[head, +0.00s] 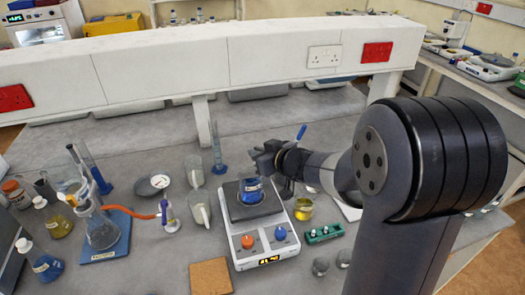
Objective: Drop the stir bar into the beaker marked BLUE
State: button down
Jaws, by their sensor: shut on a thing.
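A glass beaker of blue liquid (251,192) stands on the black top plate of a white stirrer (248,243). Its pale label is too small to read. My gripper (266,161) is at the beaker's upper right, by its rim, with the arm reaching in from the right. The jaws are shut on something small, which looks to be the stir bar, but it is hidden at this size. I cannot tell whether the jaws are over the beaker's mouth or just beside it.
A beaker of yellow liquid (304,209) and a green rack (324,233) stand right of the stirrer. Glass beakers (200,208) and a blue-based cylinder (218,152) stand left and behind. A flask (102,231) on a blue-based stand is further left. A cork mat (210,276) lies in front.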

notch_tip(320, 180, down, 5)
jog(key=b, duration=0.3)
jog(key=shift+b, duration=0.4)
jog(key=shift+r, duration=0.15)
jog(key=c, duration=1.5)
grip_release()
jog(key=shift+o, duration=0.2)
jog(key=p+v, duration=0.1)
jog(key=v, duration=0.9)
jog(key=shift+s+d, duration=0.15)
jog(key=shift+s, duration=0.15)
jog(key=shift+r, duration=0.1)
